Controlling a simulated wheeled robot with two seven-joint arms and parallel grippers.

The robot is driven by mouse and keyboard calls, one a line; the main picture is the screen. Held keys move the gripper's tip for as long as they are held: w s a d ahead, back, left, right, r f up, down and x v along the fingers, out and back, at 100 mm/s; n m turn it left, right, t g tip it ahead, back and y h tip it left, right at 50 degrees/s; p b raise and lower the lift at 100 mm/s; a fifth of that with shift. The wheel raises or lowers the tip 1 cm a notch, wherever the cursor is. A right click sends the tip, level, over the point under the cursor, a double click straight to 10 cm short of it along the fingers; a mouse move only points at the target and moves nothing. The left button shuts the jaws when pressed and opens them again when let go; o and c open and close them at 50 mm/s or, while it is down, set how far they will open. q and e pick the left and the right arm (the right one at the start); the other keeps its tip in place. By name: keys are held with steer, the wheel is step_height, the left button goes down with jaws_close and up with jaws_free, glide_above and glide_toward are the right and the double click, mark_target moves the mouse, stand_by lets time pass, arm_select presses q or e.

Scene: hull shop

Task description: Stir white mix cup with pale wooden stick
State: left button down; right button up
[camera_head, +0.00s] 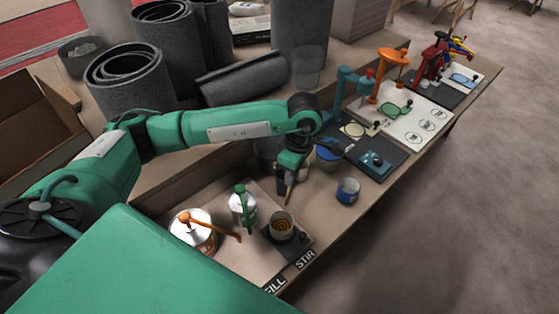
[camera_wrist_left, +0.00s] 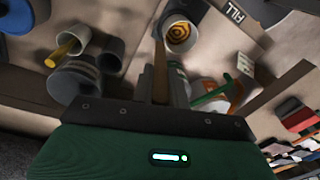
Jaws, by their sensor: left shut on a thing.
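The white mix cup (camera_head: 282,234) stands upright on a dark pad by the STIR label. In the left wrist view the cup (camera_wrist_left: 192,44) is open toward me, with an orange and dark swirl inside. My left gripper (camera_head: 287,174) is above and behind the cup, shut on the pale wooden stick (camera_head: 289,194), which points down. In the left wrist view the stick (camera_wrist_left: 160,68) sticks out from between the fingers (camera_wrist_left: 160,92), its tip near the cup's rim. I cannot tell whether it touches the cup. My right gripper is out of view.
A white pot with an orange lever (camera_head: 196,232) and a silver can with a green handle (camera_head: 243,209) stand left of the cup. Tool stations (camera_head: 405,120) line the bench further back.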

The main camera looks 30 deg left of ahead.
arm_select(q)
steer(key=s+a+r+n+h+p, duration=0.2)
steer(key=s+r+n+p, duration=0.2)
steer(key=n+p, duration=0.7)
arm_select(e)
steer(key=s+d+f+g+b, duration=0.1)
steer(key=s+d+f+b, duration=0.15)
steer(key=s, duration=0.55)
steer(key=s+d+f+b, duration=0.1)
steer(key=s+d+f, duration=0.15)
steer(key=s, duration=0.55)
arm_select(q)
step_height(320, 180, down, 12)
steer(key=n+b, duration=0.3)
steer(key=b, duration=0.5)
steer(key=shift+d+r+g, duration=0.15)
steer(key=shift+d+g, duration=0.1)
steer(key=shift+g, duration=0.05)
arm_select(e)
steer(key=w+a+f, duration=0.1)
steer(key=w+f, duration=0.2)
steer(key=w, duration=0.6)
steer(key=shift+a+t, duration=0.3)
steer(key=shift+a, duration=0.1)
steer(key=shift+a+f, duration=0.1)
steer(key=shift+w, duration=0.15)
